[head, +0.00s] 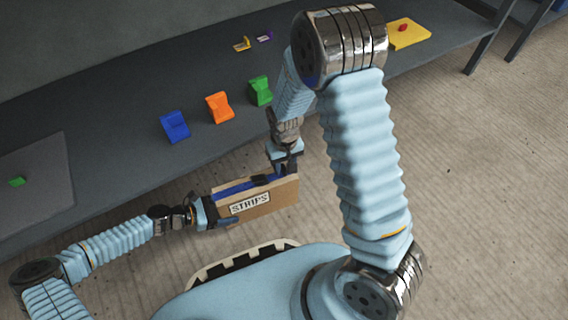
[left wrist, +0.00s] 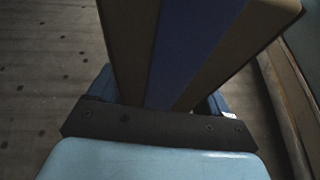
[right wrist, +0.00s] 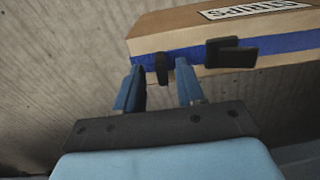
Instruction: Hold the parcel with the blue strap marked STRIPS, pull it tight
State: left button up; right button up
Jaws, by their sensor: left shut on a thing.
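The brown parcel (head: 285,194) with the STRIPS label (head: 250,203) is held in front of the table. The blue strap (head: 233,188) runs along its upper narrow side. My left gripper (head: 207,212) is shut on the parcel's left end; the left wrist view shows the parcel (left wrist: 128,40) between its fingers. My right gripper (head: 284,166) is over the parcel's right end. In the right wrist view its fingers (right wrist: 158,88) are apart, with a small dark tab (right wrist: 161,68) between or just beyond them. A black buckle (right wrist: 230,52) sits on the strap beside it.
On the grey table (head: 110,130) stand a blue block (head: 175,127), an orange block (head: 219,107) and a green block (head: 260,91). A yellow tray (head: 408,36) with a red piece is at the far right. Small yellow and purple items (head: 252,41) lie at the back.

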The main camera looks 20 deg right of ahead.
pick_arm(q)
jog(key=o, duration=1.4)
pick_arm(e)
notch_tip(320, 180, up, 12)
pick_arm(q)
jog(key=v, duration=1.2)
